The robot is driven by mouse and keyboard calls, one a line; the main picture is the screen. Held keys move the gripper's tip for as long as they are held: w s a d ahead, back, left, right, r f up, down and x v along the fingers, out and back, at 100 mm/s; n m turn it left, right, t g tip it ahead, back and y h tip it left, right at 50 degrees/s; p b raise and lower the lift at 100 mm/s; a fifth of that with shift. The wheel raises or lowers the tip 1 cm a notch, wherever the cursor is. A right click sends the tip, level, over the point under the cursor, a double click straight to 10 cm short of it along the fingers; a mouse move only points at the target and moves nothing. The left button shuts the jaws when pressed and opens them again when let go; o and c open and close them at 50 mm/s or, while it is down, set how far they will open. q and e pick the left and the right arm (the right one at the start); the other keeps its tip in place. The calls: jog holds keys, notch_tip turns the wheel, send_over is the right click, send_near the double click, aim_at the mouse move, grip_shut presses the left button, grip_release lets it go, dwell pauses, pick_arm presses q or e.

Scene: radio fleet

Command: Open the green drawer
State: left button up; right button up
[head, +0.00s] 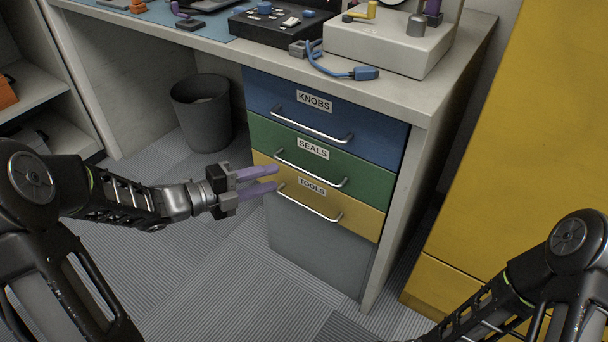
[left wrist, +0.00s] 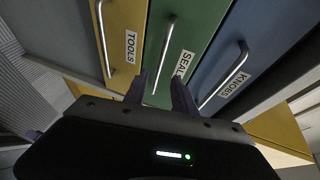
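The green drawer (head: 330,162), labelled SEALS, is the middle of three drawers under the desk. It looks shut, flush with its neighbours, and has a metal bar handle (head: 311,173). In the left wrist view the green drawer (left wrist: 205,25) and its handle (left wrist: 165,50) lie ahead of my gripper. My left gripper (head: 277,179) has two purple fingers, spread apart with nothing between them. It is in front of the drawers, near the left end of the green handle. In the left wrist view the fingertips (left wrist: 160,82) are on either side of the handle's line; contact cannot be told. My right gripper is not in view.
The blue KNOBS drawer (head: 365,131) is above and the yellow TOOLS drawer (head: 355,213) below, both shut. A dark bin (head: 203,120) stands left of the drawers. A yellow cabinet (head: 530,150) stands at right. The desk (head: 400,95) holds devices and a blue cable.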

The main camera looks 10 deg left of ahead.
aim_at(299, 170)
pick_arm(q)
jog(key=b+x, duration=0.2)
jog(key=x, duration=0.6)
grip_shut()
dwell(0.4)
jog(key=shift+s, duration=0.1)
dwell(1.0)
